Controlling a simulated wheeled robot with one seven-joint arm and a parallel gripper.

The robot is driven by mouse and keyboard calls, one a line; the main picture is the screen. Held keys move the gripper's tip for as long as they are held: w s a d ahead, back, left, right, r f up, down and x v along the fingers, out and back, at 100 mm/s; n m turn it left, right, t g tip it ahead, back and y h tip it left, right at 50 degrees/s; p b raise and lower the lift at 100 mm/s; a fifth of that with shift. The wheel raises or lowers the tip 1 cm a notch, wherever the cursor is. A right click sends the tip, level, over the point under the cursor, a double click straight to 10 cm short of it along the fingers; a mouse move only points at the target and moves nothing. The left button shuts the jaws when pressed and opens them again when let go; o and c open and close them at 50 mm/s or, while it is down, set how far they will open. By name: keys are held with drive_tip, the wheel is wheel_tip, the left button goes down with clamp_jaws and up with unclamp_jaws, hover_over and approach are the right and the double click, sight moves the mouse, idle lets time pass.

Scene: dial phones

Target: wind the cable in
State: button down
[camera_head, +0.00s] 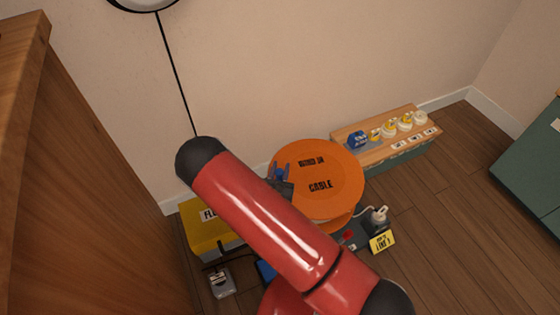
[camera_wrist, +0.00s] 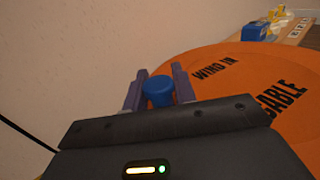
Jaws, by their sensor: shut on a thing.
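An orange cable reel (camera_head: 335,185) with the words "wind in" and "cable" on its round face stands low by the wall. It also fills the right side of the wrist view (camera_wrist: 240,75). A blue knob (camera_wrist: 158,92) sits near the reel's edge, at its left in the head view. My gripper (camera_wrist: 158,88) is shut on this knob, with one finger on each side of it. In the head view my gripper (camera_head: 281,173) is partly hidden behind my red arm. The arm also covers the reel's lower left part.
A yellow box (camera_head: 205,228) stands left of the reel. A wooden-topped bench (camera_head: 375,148) with several white and yellow knobs and a blue piece is behind right. A plug with a yellow label (camera_head: 382,243) lies at front right. A wooden cabinet (camera_head: 90,190) stands left, a green one (camera_head: 535,165) right.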

drive_tip(key=shift+s, duration=1.15)
drive_tip(key=shift+s+a, duration=0.1)
drive_tip(key=shift+a, duration=0.05)
drive_tip(key=c, duration=1.3)
unclamp_jaws()
drive_tip(key=v, duration=0.7)
drive_tip(key=shift+s+p, duration=0.35)
drive_tip(key=shift+s, duration=0.05)
